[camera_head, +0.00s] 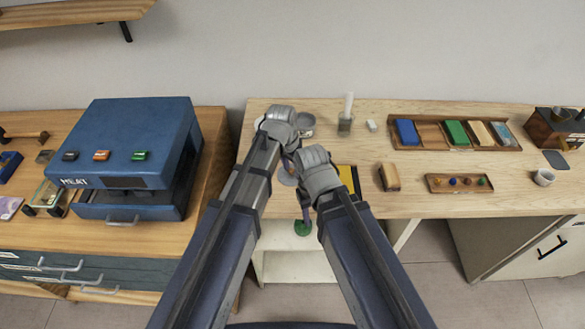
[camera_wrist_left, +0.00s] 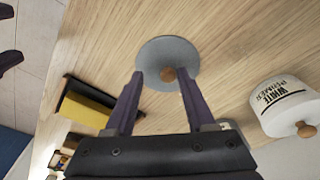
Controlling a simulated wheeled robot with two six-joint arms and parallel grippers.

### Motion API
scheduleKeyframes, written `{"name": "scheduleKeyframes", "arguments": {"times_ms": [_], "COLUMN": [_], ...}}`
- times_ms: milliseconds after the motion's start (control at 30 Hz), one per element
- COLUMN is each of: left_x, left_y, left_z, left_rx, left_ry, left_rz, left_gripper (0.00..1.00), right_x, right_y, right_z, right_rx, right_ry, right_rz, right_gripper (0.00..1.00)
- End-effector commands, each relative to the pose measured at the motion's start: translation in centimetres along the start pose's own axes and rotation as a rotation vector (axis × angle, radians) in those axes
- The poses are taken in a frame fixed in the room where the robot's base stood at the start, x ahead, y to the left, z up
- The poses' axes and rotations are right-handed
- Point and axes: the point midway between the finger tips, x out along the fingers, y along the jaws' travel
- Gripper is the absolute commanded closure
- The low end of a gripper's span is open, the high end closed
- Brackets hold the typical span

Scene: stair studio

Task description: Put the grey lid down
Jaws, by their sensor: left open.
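In the head view, part of the lid (camera_head: 287,177) shows below my left gripper (camera_head: 289,162).
A white pot marked WHITE PRIMER (camera_wrist_left: 284,98) stands beside the lid. A black-and-yellow item (camera_wrist_left: 88,104) lies near the front edge. A brush in a holder (camera_head: 345,122), a long tray (camera_head: 433,147) and a wooden block (camera_head: 389,177) stand to the right.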

Motion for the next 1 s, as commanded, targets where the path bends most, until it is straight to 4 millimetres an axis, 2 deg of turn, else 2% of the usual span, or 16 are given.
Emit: {"name": "scheduleKeyframes", "arguments": {"times_ms": [700,833,1000], "left_x": [-10.7,-11.5,-11.6], "left_y": [0.0,0.0,0.1], "left_z": [-0.1,0.0,0.2], "left_rx": [0.000,0.000,-0.003], "left_ry": [0.000,0.000,-0.002], "left_rz": [0.000,0.000,0.000], "left_gripper": [0.45,0.45,0.45], "right_x": [-10.5,-11.3,-11.3], "right_y": [1.0,1.1,1.1], "right_z": [0.6,0.7,0.7], "right_rx": [-0.001,0.001,0.001], "right_ry": [0.000,0.000,0.000], "right_rz": [0.000,-0.001,-0.001], "right_gripper": [0.50,0.50,0.50]}}
